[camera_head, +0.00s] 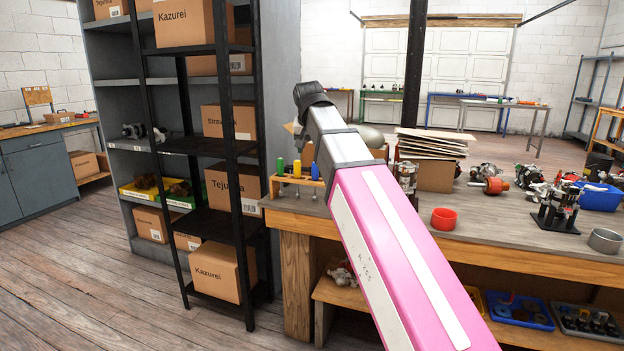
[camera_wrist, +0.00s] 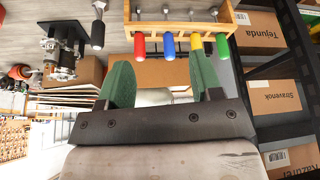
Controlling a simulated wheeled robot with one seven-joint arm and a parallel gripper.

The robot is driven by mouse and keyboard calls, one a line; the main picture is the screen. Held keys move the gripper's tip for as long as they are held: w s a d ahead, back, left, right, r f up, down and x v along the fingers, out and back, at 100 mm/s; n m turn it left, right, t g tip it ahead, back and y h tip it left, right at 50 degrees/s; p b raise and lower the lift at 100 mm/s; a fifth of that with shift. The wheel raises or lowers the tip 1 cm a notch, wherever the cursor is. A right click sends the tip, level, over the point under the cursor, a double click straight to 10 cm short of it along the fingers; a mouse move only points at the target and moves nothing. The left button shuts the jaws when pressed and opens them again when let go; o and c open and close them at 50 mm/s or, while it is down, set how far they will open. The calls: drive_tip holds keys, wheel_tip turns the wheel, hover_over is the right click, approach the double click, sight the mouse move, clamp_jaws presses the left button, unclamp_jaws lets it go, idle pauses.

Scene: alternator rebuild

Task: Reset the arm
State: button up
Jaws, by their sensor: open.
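My arm (camera_head: 390,255), pink and grey, reaches up over the near left end of the workbench (camera_head: 330,219) in the head view. Its far end points away, and my gripper's fingers are hidden there. In the wrist view my gripper (camera_wrist: 162,88) shows two green fingers set wide apart with nothing between them. A wooden rack (camera_wrist: 140,20) with red, blue, yellow and green handled tools appears just beyond the fingers, apart from them. The same rack (camera_head: 290,178) stands at the bench's left end in the head view.
A black-framed shelf (camera_head: 228,150) with cardboard boxes stands left of the bench. On the bench are a red bowl (camera_head: 444,218), a metal ring (camera_head: 605,240), a blue bin (camera_head: 598,197) and several alternator parts. Plank floor (camera_head: 110,285) lies open at the left.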

drive_tip(key=s+d+f+g, duration=0.1)
drive_tip(key=d+f, duration=0.4)
drive_tip(key=f, duration=0.8)
drive_tip(key=d+f+g, duration=0.1)
drive_tip(key=d+f, duration=0.3)
drive_tip(key=f, duration=0.9)
drive_tip(key=s+d+f+g, duration=0.1)
drive_tip(key=s+d+f, duration=0.2)
drive_tip(key=f, duration=0.5)
drive_tip(key=s+d+f+g, duration=0.1)
drive_tip(key=s+d+f, duration=0.3)
drive_tip(key=s+f, duration=0.2)
drive_tip(key=s+d+f+n, duration=0.1)
drive_tip(key=s+d+f, duration=0.2)
drive_tip(key=f, duration=0.7)
drive_tip(key=shift+s+d+g, duration=0.15)
drive_tip(key=shift+s+g, duration=0.25)
drive_tip(key=shift+s, duration=0.4)
drive_tip(key=shift+f, duration=0.1)
